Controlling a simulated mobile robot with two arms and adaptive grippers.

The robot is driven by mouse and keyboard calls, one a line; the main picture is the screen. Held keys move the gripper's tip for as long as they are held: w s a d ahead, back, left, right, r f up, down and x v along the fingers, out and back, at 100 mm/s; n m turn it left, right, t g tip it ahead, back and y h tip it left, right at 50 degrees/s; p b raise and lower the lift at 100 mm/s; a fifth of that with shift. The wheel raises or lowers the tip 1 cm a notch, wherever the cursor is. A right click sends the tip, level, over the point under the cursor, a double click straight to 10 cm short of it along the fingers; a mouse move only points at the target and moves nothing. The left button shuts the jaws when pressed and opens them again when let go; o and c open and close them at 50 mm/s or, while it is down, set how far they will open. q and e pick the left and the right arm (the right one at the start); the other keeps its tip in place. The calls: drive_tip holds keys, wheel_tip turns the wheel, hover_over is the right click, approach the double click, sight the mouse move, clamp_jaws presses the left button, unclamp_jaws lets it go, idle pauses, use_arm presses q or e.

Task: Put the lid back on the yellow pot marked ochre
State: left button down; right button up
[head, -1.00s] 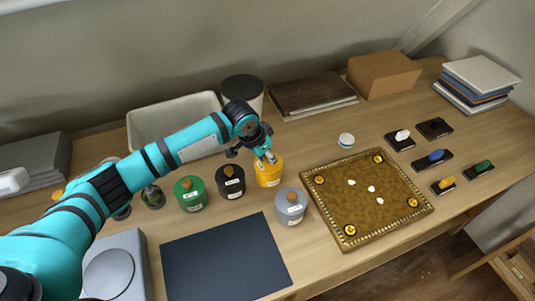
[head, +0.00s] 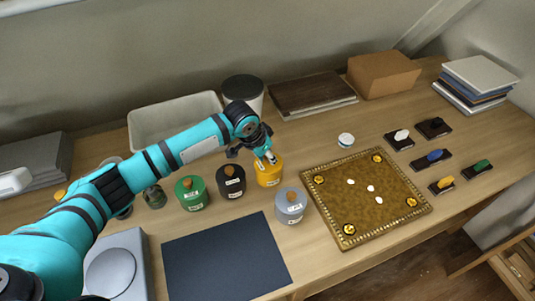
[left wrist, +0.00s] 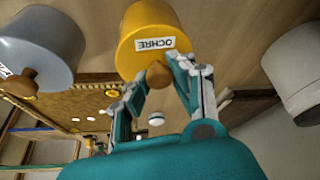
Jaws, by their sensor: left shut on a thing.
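The yellow pot marked ochre (head: 269,176) stands on the table between the black pot and the grey pot. It also shows upside down in the left wrist view (left wrist: 150,22), its OCHRE label facing the camera. My left gripper (head: 268,157) is directly above the pot, shut on the brown knob (left wrist: 158,75) of the yellow lid. The lid is at the pot's mouth, and I see no clear gap between them. Whether it is fully seated I cannot tell. My right gripper is not in view.
A black pot (head: 231,181), a green pot (head: 191,193) and a grey pot (head: 290,206) stand close by, each with a knobbed lid. A gilt-edged panel (head: 322,213) lies to the right. A dark mat (head: 225,262) lies in front.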

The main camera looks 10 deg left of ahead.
use_arm(q)
drive_tip(key=shift+s+f, duration=0.2)
drive_tip(key=shift+f, duration=0.15)
drive_tip(key=c, duration=1.2)
unclamp_jaws()
drive_tip(key=o, duration=0.7)
drive_tip(key=shift+w+r, duration=0.15)
drive_tip(key=shift+r, duration=0.15)
wheel_tip(320, 180, up, 7)
drive_tip(key=p, duration=0.8)
